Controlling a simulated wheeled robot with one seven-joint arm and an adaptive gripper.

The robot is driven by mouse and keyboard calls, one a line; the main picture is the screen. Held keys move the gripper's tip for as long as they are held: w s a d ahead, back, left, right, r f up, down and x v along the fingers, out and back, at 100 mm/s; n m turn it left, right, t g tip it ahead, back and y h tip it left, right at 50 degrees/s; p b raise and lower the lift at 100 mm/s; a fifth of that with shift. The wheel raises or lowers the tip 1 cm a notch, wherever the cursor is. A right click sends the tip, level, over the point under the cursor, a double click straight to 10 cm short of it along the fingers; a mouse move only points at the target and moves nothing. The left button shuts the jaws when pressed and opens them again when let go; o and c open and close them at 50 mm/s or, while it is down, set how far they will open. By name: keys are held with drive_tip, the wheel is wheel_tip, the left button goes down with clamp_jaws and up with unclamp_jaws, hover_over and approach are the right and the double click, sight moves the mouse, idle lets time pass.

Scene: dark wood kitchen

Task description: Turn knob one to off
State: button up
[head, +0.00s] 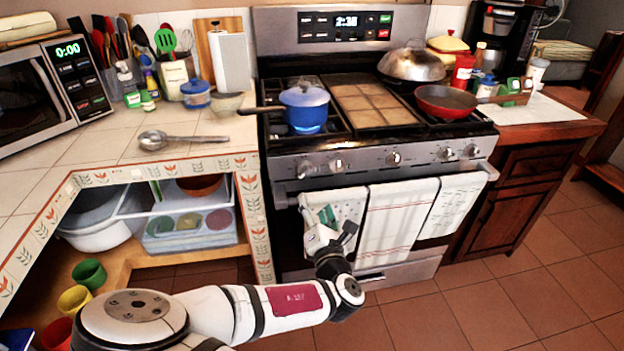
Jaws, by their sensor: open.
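The stove's front panel carries a row of silver knobs: a leftmost knob (306,168), a second knob (337,165) close to its right, a middle knob (394,158) and a pair at the right (459,152). I cannot tell which is knob one or how each is turned. My gripper (336,226) is open, in front of the oven door and its left towel, below the two left knobs and apart from them. Its fingers are small and partly hidden by its own body.
A blue pot (304,108) sits on the left burners and a red pan (447,102) on the right. Towels (388,220) hang from the oven handle (480,177), which juts out below the knobs. A tiled counter (90,160) stands at the left; the floor at right is clear.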

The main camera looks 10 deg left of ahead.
sight(306, 173)
drive_tip(key=b+x, duration=0.1)
drive_tip(key=x, duration=1.2)
drive_tip(key=shift+w, duration=0.2)
clamp_jaws()
